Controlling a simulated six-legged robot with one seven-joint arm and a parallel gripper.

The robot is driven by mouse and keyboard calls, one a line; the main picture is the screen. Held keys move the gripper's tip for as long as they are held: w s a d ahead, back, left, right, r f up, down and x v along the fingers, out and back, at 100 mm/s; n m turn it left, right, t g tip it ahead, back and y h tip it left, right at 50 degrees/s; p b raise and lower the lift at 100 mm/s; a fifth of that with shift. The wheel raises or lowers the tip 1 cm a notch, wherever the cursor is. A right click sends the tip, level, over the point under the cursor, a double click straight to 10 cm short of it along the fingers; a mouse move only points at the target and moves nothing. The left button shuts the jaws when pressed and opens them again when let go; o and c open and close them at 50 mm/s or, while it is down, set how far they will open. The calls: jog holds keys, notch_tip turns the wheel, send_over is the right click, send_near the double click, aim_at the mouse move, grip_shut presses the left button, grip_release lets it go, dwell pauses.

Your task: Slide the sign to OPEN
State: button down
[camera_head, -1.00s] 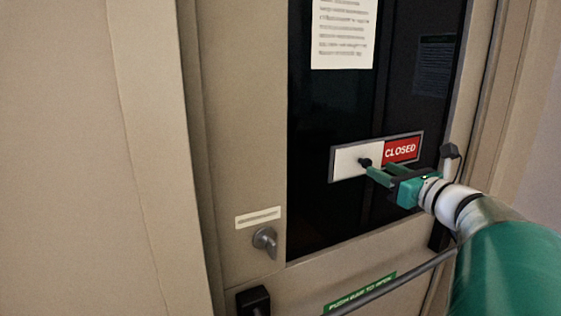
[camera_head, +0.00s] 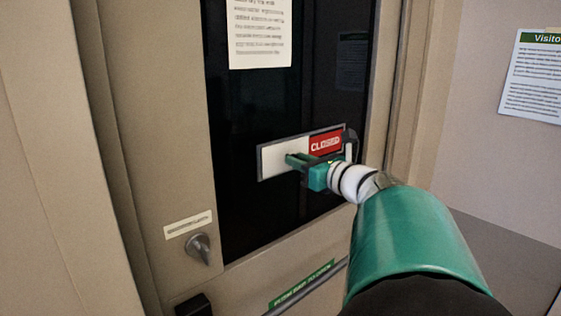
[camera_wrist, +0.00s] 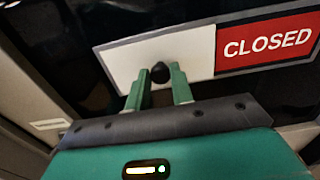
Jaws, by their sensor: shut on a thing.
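The sliding sign (camera_head: 284,160) is mounted on the dark glass of the door. Its white panel covers the left part, and a red field reading CLOSED (camera_head: 325,143) shows on the right. In the wrist view the white panel (camera_wrist: 188,52) carries a small black knob (camera_wrist: 160,73). My gripper (camera_head: 291,158) is at the white panel, its green fingers on either side of the knob. In the wrist view my gripper (camera_wrist: 160,80) is shut on the knob. No OPEN lettering shows.
A push bar (camera_head: 310,287) with a green label (camera_head: 302,284) crosses the door below the glass. A grey turn knob (camera_head: 200,248) is at lower left. A paper notice (camera_head: 260,32) hangs above the sign, and a Visitor notice (camera_head: 533,77) is on the right wall.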

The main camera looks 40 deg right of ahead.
jog(key=d, duration=1.4)
jog(key=shift+w+d+f, duration=0.1)
jog(key=shift+w+d, duration=0.05)
jog(key=shift+d, duration=0.65)
jog(key=c, duration=1.6)
grip_release()
jog(key=shift+d, duration=0.1)
jog(key=o, duration=0.3)
jog(key=shift+d, duration=0.15)
jog(key=shift+o, duration=0.3)
jog(key=shift+a, duration=0.25)
jog(key=shift+d, duration=0.1)
jog(key=s, duration=1.4)
jog(key=shift+w, duration=0.1)
